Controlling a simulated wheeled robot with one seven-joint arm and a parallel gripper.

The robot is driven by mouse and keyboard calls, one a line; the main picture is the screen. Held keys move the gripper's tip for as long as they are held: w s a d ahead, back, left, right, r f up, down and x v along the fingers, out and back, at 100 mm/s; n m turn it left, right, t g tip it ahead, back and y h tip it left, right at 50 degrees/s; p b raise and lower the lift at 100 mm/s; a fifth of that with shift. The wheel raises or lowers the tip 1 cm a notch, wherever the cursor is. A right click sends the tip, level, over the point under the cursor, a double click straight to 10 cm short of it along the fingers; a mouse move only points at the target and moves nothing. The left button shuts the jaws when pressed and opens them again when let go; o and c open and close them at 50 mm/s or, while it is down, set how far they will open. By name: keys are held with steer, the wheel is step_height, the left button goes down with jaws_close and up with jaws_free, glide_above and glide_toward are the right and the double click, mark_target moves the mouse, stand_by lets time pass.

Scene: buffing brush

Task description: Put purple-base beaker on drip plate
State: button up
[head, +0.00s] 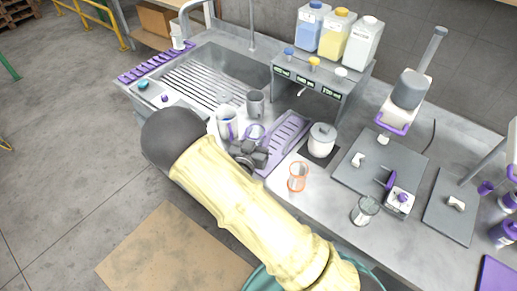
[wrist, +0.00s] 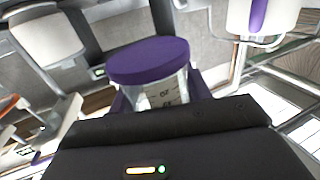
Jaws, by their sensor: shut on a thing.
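My gripper (head: 250,153) is shut on the purple-base beaker (head: 256,132), a clear vessel, near the left side of the drip plate. In the wrist view the beaker's purple base (wrist: 150,60) and clear graduated wall (wrist: 168,93) show between the fingers of my gripper (wrist: 160,98). The drip plate (head: 290,128), a purple slotted plate, lies on the counter in front of the dispenser. My gripper covers part of its left side in the head view. I cannot tell whether the beaker touches anything below it.
A clear jug with a purple stripe (head: 227,123) and a grey cup (head: 256,103) stand left and behind. A white lidded pot (head: 321,140) and an orange-rimmed beaker (head: 298,177) stand right. The dispenser (head: 322,82) overhangs behind. The sink (head: 220,67) is at the back left.

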steer(key=shift+f, duration=1.1)
steer(key=shift+f+p, duration=0.5)
steer(key=shift+f, duration=1.55)
steer(key=shift+f, duration=0.25)
steer(key=o, duration=1)
steer(key=shift+r, duration=0.1)
